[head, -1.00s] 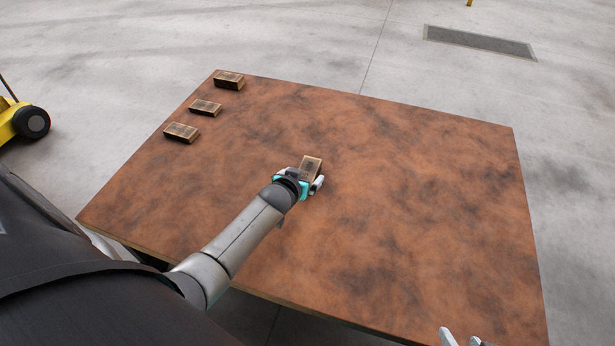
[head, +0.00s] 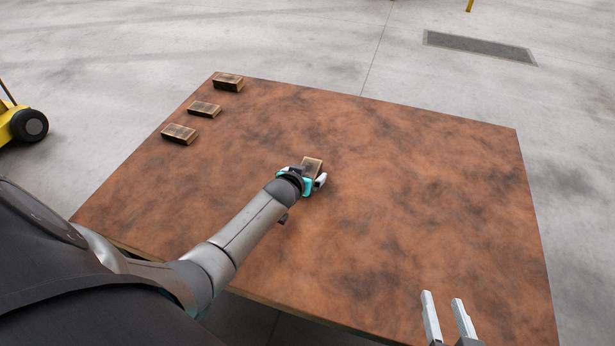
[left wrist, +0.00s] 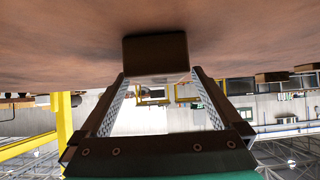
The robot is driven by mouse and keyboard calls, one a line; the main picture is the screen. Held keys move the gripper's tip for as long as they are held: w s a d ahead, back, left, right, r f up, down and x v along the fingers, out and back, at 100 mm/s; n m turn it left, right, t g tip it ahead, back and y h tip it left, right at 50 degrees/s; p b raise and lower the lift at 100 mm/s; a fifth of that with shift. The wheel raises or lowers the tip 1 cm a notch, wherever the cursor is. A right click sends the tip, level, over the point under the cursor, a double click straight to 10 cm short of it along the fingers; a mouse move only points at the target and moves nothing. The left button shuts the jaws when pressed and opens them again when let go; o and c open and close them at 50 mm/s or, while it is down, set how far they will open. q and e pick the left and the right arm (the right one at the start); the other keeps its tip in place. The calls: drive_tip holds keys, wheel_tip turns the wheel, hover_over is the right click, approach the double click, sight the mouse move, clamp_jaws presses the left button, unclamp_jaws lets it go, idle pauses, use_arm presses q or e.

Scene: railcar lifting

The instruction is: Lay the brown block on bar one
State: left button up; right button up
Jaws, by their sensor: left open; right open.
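The brown block (head: 313,165) lies on the brown table (head: 400,200) near its middle. My left gripper (head: 304,177) is open at the near end of this block, its fingers pointing toward it. In the left wrist view, the block (left wrist: 155,53) shows dark and upside down, its near face between the tips of the open fingers (left wrist: 158,76). I cannot tell whether the fingers touch it. Three similar bars lie at the table's left: a far one (head: 228,82), a middle one (head: 204,109) and a near one (head: 180,133). No label shows which is bar one. My right gripper (head: 442,297) is open and empty above the near right of the table.
The table is clear between the block and the bars, and across its right half. A yellow wheeled machine (head: 22,122) stands on the floor at the left. A dark floor grate (head: 480,47) lies beyond the table.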

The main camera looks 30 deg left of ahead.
use_arm(q)
drive_tip(key=shift+c, duration=0.4)
drive_tip(key=c, duration=1.3)
clamp_jaws()
drive_tip(key=shift+r, duration=0.15)
